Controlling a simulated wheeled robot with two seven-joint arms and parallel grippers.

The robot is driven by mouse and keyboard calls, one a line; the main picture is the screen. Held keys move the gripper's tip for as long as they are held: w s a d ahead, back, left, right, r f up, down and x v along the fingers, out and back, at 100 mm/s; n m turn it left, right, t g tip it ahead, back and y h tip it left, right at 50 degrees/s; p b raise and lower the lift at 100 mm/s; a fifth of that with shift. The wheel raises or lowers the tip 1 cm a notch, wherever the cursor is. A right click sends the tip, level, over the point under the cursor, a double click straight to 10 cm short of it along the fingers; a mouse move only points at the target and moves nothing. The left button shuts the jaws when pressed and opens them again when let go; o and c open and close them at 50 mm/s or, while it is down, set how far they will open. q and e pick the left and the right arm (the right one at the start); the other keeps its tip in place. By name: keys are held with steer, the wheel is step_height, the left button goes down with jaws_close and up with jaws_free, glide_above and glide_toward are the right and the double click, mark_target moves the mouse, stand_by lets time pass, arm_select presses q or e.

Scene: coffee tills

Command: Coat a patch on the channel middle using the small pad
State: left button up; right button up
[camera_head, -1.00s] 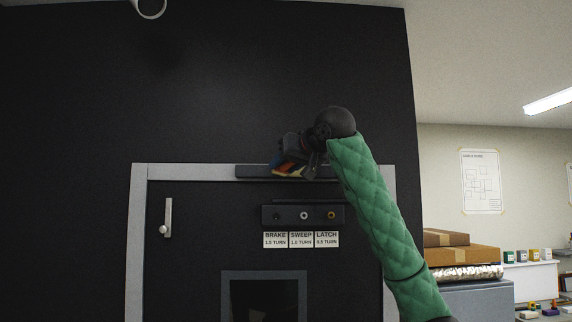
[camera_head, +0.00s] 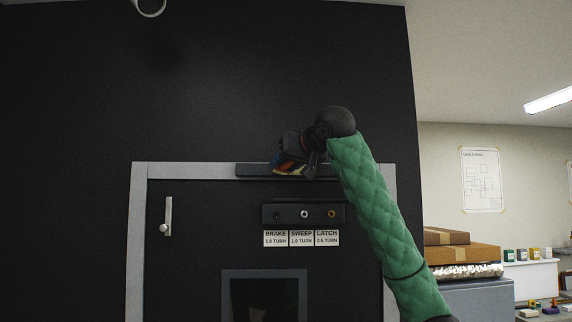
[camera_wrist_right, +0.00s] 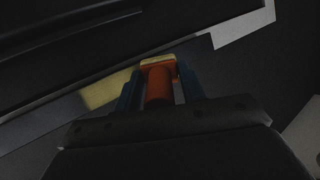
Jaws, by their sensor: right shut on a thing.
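The small pad (camera_wrist_right: 159,61) has an orange-red handle and a pale yellow face. My right gripper (camera_wrist_right: 160,88) is shut on its handle, with a blue finger on each side. In the head view the right gripper (camera_head: 296,162) is up at the channel (camera_head: 254,171), a dark bar along the top of the grey door frame. The pad is near the channel's middle; I cannot tell whether it touches. A pale yellow area (camera_wrist_right: 106,90) shows beside the pad in the wrist view; whether it is a coating is unclear. The left gripper is not in view.
Below the channel is a dark panel with three round fittings (camera_head: 304,214) and labels reading BRAKE, SWEEP and LATCH. A door handle (camera_head: 168,217) is at left and a dark window below. Boxes (camera_head: 462,253) are stacked at the right.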

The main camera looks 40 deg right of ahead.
steer(key=shift+s+d, duration=0.1)
steer(key=shift+d, duration=0.05)
steer(key=shift+s+d, duration=0.45)
steer(key=shift+d, duration=0.3)
steer(key=shift+d, duration=0.1)
steer(key=shift+s+d+b, duration=0.3)
steer(key=shift+s+d, duration=0.2)
steer(key=shift+d, duration=0.25)
steer(key=shift+a, duration=0.15)
stand_by(0.4)
steer(key=shift+w+a+p, duration=0.4)
steer(key=shift+w+a, duration=0.15)
steer(key=shift+a, duration=0.2)
steer(key=shift+a, duration=0.1)
